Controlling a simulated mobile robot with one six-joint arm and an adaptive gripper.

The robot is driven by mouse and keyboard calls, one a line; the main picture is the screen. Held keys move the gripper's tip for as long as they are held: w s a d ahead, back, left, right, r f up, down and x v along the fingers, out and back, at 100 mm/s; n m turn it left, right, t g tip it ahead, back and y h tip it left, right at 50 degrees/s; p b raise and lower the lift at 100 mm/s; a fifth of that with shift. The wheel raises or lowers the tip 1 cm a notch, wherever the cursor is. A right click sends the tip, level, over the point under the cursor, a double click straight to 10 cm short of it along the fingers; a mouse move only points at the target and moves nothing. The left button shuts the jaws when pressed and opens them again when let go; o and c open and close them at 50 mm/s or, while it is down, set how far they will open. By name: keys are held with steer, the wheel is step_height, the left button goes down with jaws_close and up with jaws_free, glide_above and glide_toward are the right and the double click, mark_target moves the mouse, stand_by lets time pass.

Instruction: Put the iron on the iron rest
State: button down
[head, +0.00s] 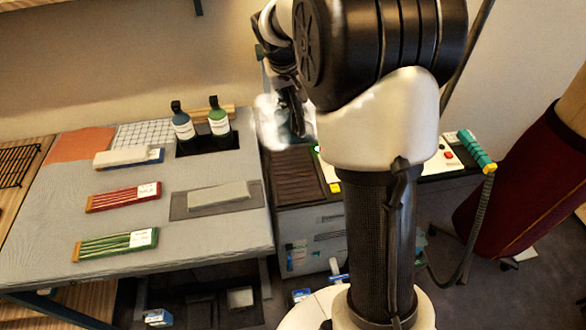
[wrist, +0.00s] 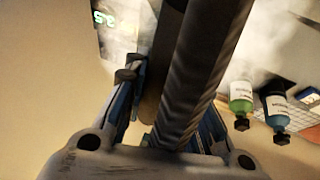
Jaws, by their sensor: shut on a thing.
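My gripper (head: 294,100) hangs at the back, above and behind the dark ribbed iron rest (head: 293,172), which lies on the grey cabinet beside the table. In the wrist view my gripper (wrist: 160,95) is shut on a dark thick handle, which I take for the iron (wrist: 190,75); it runs up between the fingers. The iron's body is mostly hidden. In the head view a pale, blurred patch, like steam, surrounds the fingertips. The iron appears held up, apart from the rest.
Two bottles (head: 183,122) stand in a dark tray on the grey table (head: 230,238), left of my gripper. A white control panel (head: 441,158) and a teal grip (head: 475,150) on a dark hose are right of my arm. Pencil packs and blocks lie on the table.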

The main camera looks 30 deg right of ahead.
steer(key=shift+w+d+f, duration=0.1)
steer(key=shift+d, duration=0.2)
step_height(320, 180, down, 19)
steer(key=b, duration=0.6)
steer(key=shift+f+b, duration=0.2)
steer(key=shift+b, duration=0.2)
steer(key=c, duration=1.8)
jaws_free()
steer(key=shift+f, duration=0.2)
steer(key=o, duration=0.5)
steer(key=shift+c, duration=0.2)
steer(key=shift+r, duration=0.1)
